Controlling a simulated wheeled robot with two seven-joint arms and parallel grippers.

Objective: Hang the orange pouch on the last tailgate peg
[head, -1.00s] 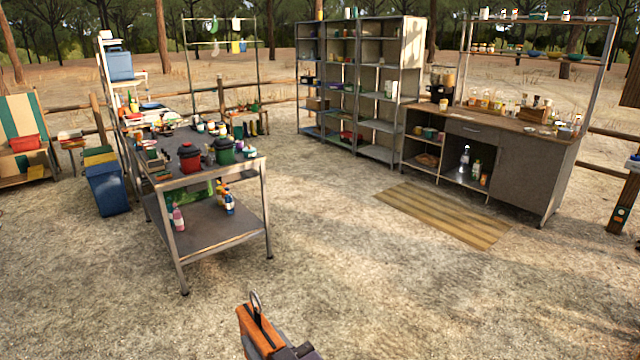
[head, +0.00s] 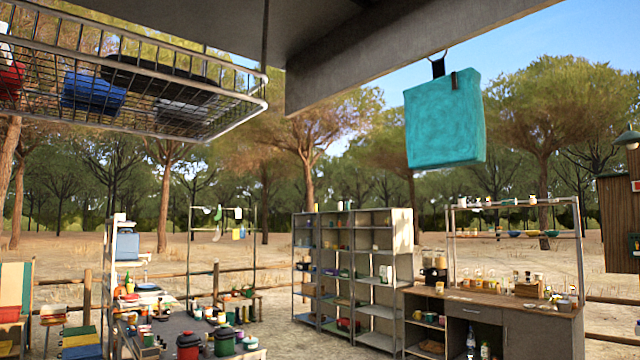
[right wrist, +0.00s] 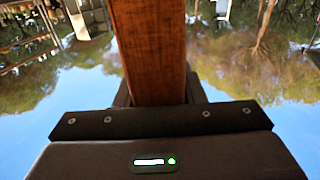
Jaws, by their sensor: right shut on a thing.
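The orange pouch (right wrist: 150,50) shows edge-on in the right wrist view, as an orange-brown slab running up from the jaws. My right gripper (right wrist: 157,98) is shut on it. Neither the pouch nor my grippers show in the head view now. The raised tailgate (head: 400,50) crosses the top of the head view as a grey panel with a thick edge beam. A teal pouch (head: 445,120) hangs under the beam by a dark strap and ring. I cannot make out the pegs, including the last one.
A wire basket (head: 200,110) with red, blue and dark things hangs at the upper left. Open air lies between it and the teal pouch. Below stand a shelf unit (head: 352,270), a wooden counter (head: 490,310) and a table with pots (head: 188,345).

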